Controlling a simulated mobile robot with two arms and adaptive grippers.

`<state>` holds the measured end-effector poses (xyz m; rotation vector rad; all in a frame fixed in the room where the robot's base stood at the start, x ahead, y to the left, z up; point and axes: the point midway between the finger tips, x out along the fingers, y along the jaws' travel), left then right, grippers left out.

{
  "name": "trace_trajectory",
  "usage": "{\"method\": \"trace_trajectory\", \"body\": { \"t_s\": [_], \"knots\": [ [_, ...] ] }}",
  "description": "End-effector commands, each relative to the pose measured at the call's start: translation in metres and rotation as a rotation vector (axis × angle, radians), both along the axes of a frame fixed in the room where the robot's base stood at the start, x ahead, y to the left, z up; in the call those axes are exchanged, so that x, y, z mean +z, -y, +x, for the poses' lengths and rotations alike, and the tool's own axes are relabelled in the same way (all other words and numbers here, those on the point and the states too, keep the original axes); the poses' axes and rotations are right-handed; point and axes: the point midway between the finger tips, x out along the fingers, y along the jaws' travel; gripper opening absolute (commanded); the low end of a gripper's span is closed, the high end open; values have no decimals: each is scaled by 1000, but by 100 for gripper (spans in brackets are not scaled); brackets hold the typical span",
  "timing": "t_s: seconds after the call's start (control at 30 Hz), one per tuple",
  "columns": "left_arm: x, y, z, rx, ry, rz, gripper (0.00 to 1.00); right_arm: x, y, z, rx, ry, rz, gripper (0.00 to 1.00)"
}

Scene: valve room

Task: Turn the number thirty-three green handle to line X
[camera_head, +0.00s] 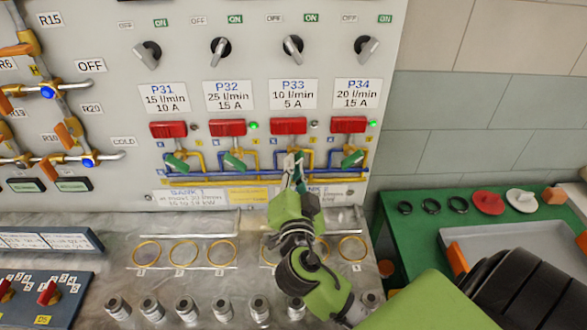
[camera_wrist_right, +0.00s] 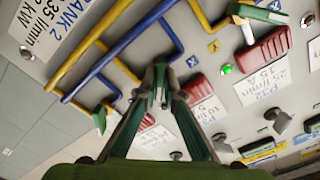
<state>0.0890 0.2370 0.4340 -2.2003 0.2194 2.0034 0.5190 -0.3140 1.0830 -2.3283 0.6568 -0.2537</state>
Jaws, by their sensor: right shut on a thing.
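The P33 plate (camera_head: 293,94) is on the wall panel, with a red block (camera_head: 288,126) below it. My right gripper (camera_head: 293,166) is shut on the green handle under that block, in front of blue and yellow pipes. Its fingers hide most of this handle, so I cannot tell its exact angle. In the right wrist view the closed fingertips (camera_wrist_right: 160,84) meet at the handle. My left gripper is not in view.
Neighbouring green handles stand under P32 (camera_head: 234,161) and P34 (camera_head: 352,159), close on both sides. A silvery bench (camera_head: 200,258) with yellow rings lies below. A green table (camera_head: 395,210) with a grey tray (camera_head: 520,240) is at right.

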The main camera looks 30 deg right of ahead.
Motion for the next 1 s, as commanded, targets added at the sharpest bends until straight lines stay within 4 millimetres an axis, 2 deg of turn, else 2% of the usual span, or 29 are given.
{"method": "trace_trajectory", "body": {
  "t_s": [0.2, 0.4, 1.0],
  "knots": [
    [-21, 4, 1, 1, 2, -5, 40, -4, 1, 0, -4, -62, -106, 0],
    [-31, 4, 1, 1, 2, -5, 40, -2, 2, -1, -5, -155, -258, 0],
    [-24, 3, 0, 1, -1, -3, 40, 2, 3, -1, -3, -456, -749, 0]
  ]
}}
